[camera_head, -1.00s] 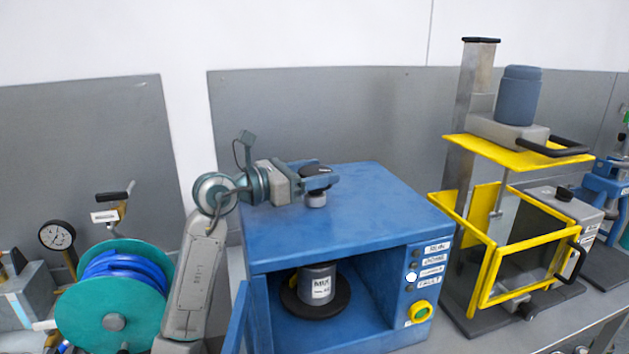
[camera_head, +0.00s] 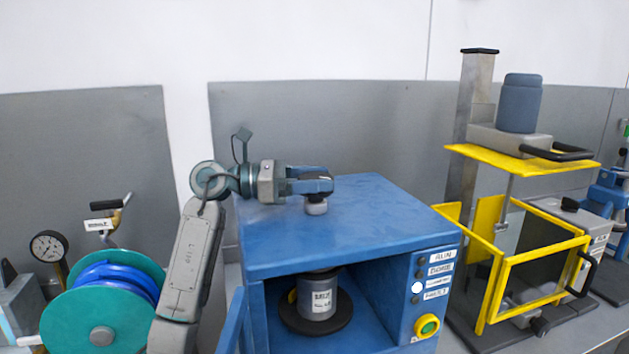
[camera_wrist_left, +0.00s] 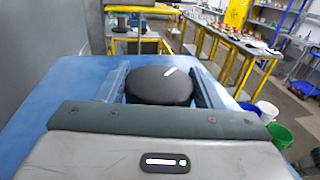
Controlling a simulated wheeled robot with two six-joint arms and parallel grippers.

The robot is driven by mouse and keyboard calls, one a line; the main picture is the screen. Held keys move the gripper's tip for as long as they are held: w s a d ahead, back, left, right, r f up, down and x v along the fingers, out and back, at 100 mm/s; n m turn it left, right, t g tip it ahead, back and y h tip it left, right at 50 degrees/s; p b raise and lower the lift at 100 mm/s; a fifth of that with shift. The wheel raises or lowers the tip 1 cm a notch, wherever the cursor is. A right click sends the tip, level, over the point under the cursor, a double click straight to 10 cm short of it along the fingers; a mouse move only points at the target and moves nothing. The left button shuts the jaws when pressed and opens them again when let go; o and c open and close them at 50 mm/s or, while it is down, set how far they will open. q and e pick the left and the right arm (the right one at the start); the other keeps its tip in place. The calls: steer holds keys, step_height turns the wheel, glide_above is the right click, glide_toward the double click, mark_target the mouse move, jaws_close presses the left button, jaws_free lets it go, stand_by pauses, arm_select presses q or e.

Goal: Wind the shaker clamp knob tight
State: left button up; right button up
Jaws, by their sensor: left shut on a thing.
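The blue shaker cabinet (camera_head: 345,225) stands open at the front. The clamp knob (camera_wrist_left: 160,86) is black and round with a white mark on its top; it sits on a short grey collar (camera_head: 316,207) on the cabinet's top. My left gripper (camera_head: 318,184) is shut on the knob from the left side, and in the left wrist view a finger lies on each side of it. A grey labelled can (camera_head: 318,298) stands upright on a dark round plate inside the cabinet. My right gripper is not in view.
Control lights and a yellow-ringed green button (camera_head: 427,326) are on the cabinet's front right. A yellow-framed mixer (camera_head: 520,270) stands to the right. A teal hose reel (camera_head: 100,310) and a gauge (camera_head: 48,246) are at the left. The cabinet top around the knob is clear.

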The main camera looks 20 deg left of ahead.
arm_select(q)
steer(key=shift+f, duration=0.15)
steer(key=o, duration=1)
steer(key=shift+d, duration=0.1)
steer(key=shift+c, duration=0.2)
steer(key=b+v, duration=0.2)
steer(key=v, duration=0.4)
steer(key=shift+a+f+b, duration=0.1)
steer(key=shift+a+b, duration=0.25)
steer(key=shift+b, duration=0.05)
steer(key=shift+s+a, duration=0.25)
steer(key=shift+a, duration=0.15)
